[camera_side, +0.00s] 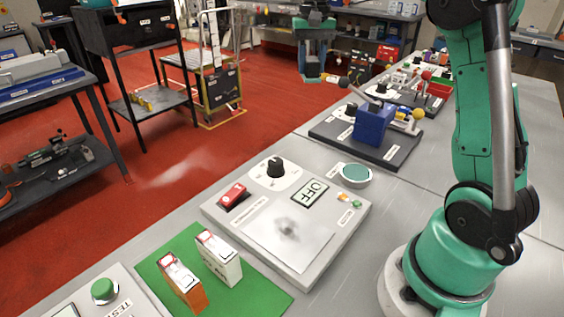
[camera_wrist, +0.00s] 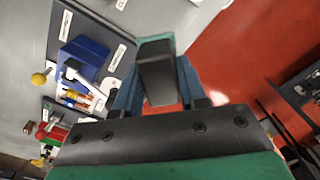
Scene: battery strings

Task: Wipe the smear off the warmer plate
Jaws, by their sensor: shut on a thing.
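The warmer plate (camera_side: 262,238) is a pale square on a light grey unit on the bench in the side view. A grey smear (camera_side: 288,229) lies near its middle. The unit's display (camera_side: 310,193) reads OFF. My gripper (camera_side: 313,72) is high at the back, above and far from the plate, over the red floor in the picture. In the wrist view its blue fingers are shut on a dark grey block with a teal edge (camera_wrist: 156,75). What that block is cannot be told for sure. The plate is not visible in the wrist view.
The unit carries a red switch (camera_side: 233,195) and a black knob (camera_side: 275,167). A teal round disc (camera_side: 355,174) lies beside it. A green mat (camera_side: 252,292) with two upright boxes is in front. A blue box (camera_side: 374,123) on a dark board stands behind; it also shows in the wrist view (camera_wrist: 88,54).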

